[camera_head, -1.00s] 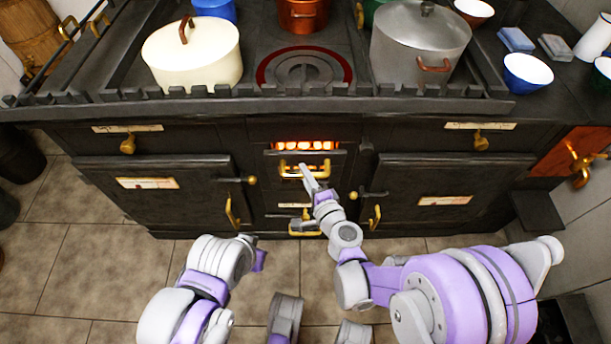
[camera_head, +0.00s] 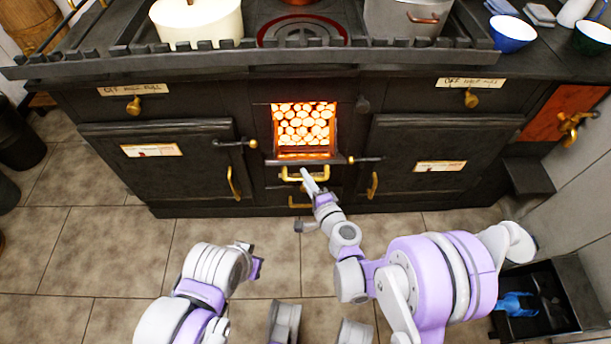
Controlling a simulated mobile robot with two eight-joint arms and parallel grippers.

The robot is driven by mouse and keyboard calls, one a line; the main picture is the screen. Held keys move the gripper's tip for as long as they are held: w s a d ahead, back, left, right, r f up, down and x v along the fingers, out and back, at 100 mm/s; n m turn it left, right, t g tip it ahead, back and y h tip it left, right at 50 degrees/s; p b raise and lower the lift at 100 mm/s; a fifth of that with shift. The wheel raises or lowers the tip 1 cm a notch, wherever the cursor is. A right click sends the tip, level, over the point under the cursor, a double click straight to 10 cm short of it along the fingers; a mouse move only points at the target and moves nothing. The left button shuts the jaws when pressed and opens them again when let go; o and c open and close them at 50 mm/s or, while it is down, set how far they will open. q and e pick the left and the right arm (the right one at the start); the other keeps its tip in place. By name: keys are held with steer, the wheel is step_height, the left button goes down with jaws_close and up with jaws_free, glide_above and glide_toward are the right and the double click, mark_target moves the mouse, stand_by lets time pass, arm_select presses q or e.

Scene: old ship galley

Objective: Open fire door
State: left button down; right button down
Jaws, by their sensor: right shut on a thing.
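The fire door (camera_head: 318,160) is in the middle of the black range's front. It is tipped down and outward, seen nearly edge-on below a square opening full of glowing coals (camera_head: 304,125). Its brass handle (camera_head: 292,175) is at its outer edge. My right gripper (camera_head: 309,178) is at this handle, shut on it; the fingertips are small in the view. My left gripper (camera_head: 256,262) is low, left of centre and away from the range; its jaw gap does not show clearly.
Oven doors flank the fire opening, with a left latch (camera_head: 236,143) and a right latch (camera_head: 366,160) close beside it. A cream pot (camera_head: 200,25) and a grey pot (camera_head: 385,18) stand on top. The tiled floor (camera_head: 110,245) is free at left.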

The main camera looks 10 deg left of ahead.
steer(key=shift+s+f, duration=0.1)
steer(key=shift+f, duration=0.3)
steer(key=c, duration=0.8)
jaws_free()
steer(key=v, duration=1.1)
